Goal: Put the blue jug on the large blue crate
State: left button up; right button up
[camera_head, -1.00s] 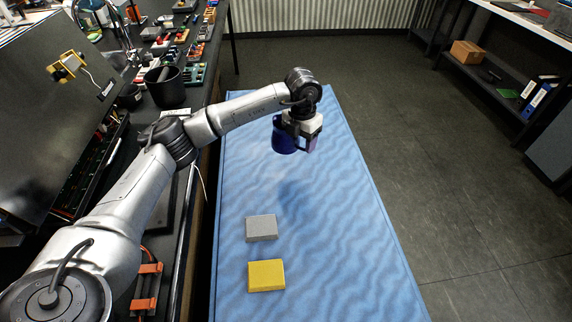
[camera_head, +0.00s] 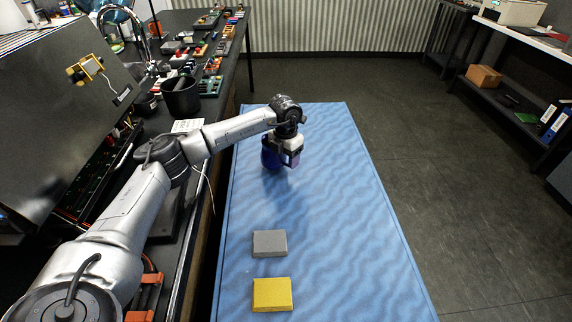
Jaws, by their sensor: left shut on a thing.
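The blue jug (camera_head: 270,157) is dark blue and hangs from my left gripper (camera_head: 289,158), which is shut on it. The arm partly hides the jug. The jug is over the far half of a large blue surface (camera_head: 345,190) with a wavy pattern, which looks like the top of the large blue crate. A soft shadow lies on the surface nearer to me, so the jug seems to be above it; the gap is hard to judge. My right gripper is not in view.
A grey block (camera_head: 269,243) and a yellow block (camera_head: 272,294) lie on the near part of the blue surface. A black bench (camera_head: 228,75) with a dark cup (camera_head: 181,97) runs along the left. The floor to the right is clear.

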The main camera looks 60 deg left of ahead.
pick_arm(q)
notch_tip(320, 180, down, 2)
jog(key=shift+f+b, duration=0.2)
jog(key=shift+b, duration=0.1)
jog(key=shift+f, duration=0.1)
jog(key=o, duration=1.2)
notch_tip(320, 180, up, 11)
jog(key=p, duration=0.3)
jog(key=shift+p, duration=0.4)
jog(key=shift+r, duration=0.65)
